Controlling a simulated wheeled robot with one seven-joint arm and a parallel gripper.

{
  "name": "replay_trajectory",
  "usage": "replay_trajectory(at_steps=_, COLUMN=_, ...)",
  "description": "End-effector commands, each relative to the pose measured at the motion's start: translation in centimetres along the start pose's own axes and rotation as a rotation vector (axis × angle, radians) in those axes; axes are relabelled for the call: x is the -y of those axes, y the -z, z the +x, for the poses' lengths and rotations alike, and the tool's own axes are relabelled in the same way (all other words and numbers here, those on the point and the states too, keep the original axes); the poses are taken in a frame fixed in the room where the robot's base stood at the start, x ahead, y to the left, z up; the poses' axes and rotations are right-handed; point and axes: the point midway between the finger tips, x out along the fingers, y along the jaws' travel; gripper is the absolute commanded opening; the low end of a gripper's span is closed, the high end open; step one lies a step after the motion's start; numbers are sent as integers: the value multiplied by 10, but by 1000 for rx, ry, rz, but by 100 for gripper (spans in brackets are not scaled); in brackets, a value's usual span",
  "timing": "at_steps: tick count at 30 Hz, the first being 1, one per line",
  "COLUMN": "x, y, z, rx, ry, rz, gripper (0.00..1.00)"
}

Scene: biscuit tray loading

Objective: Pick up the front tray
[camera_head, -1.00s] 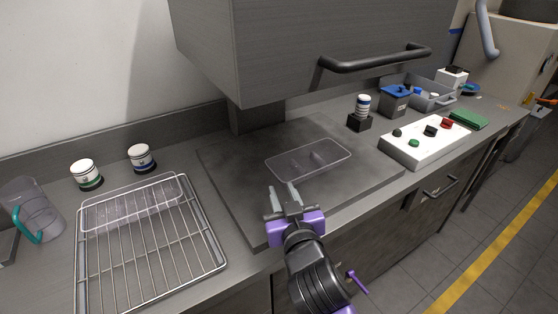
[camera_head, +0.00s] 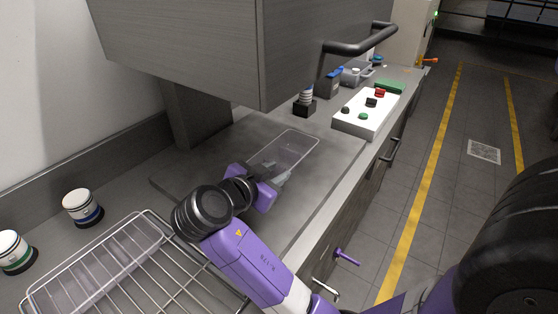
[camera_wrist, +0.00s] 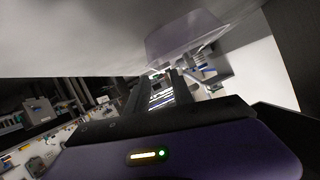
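A clear, shallow plastic tray (camera_head: 292,148) lies on the dark slab on the counter. A second clear tray (camera_head: 110,262) lies on the wire rack at the lower left. My gripper (camera_head: 277,178) is low over the slab, at the near end of the slab tray, with its fingertips close to that end. My wrist partly hides this area, so I cannot tell whether the fingers touch the tray. In the wrist view the two fingers (camera_wrist: 160,88) stand apart with a gap between them, and a pale translucent tray shape (camera_wrist: 185,36) shows beyond them.
The wire rack (camera_head: 172,262) and two white jars (camera_head: 82,207) are at the left. A grey cabinet (camera_head: 190,45) overhangs the slab (camera_head: 222,150). A white button box (camera_head: 366,112), a black-based stack (camera_head: 304,104) and bins stand farther right. The floor right of the counter is open.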

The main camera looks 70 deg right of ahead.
Motion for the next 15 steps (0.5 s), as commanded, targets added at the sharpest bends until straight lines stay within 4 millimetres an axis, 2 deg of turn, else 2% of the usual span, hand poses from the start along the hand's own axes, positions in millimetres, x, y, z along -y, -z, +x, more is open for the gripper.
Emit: replay_trajectory(at_steps=15, x=-7, y=1, z=62, rx=0, ry=0, rz=-3, gripper=28)
